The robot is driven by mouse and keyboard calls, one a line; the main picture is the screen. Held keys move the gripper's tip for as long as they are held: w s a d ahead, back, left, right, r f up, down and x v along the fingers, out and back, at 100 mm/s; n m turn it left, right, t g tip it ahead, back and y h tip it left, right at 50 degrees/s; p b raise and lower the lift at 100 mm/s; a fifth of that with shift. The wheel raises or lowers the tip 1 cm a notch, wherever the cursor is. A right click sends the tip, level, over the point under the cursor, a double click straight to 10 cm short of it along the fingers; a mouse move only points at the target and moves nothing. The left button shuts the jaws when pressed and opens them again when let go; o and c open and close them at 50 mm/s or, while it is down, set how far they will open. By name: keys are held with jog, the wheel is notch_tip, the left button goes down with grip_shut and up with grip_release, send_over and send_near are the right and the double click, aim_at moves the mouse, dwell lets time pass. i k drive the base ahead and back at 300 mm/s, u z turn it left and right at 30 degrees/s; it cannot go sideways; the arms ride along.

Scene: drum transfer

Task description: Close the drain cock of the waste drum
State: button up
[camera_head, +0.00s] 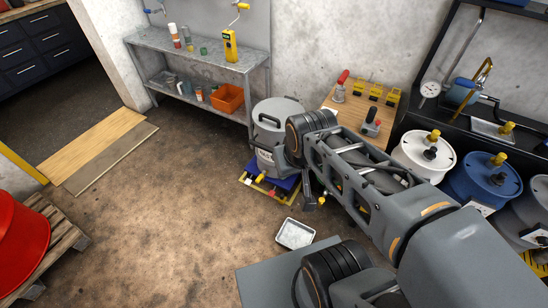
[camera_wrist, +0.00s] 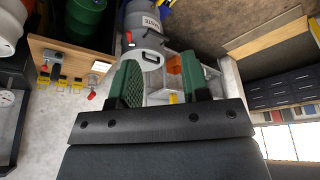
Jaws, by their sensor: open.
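The waste drum (camera_head: 277,112) is a grey lidded drum on a low blue and yellow stand, left of my wrist in the head view. In the wrist view the drum (camera_wrist: 147,22) shows at the top, with a WASTE label. A small yellow-handled fitting (camera_head: 261,176) at its lower front looks like the drain cock; whether it is open or closed is too small to tell. My gripper (camera_wrist: 160,78) is open, its green-padded fingers apart with nothing held between them. The drum is beyond the fingertips. My arm hides part of the drum's right side.
A metal shelf (camera_head: 190,47) with bottles and an orange bin stands behind the drum. A wooden board (camera_head: 345,108) with tools is right of it. White and blue drums stand farther right. A white tray (camera_head: 295,234) lies on the floor.

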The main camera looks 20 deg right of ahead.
aim_at(261, 176)
jog(key=z, duration=0.05)
jog(key=i, duration=0.15)
jog(key=k, duration=1.25)
jog(key=u, duration=0.6)
jog(key=i, duration=0.7)
jog(key=u, duration=0.55)
jog(key=i, duration=0.8)
jog(key=z, duration=0.7)
jog(key=i, duration=0.7)
jog(key=z, duration=0.55)
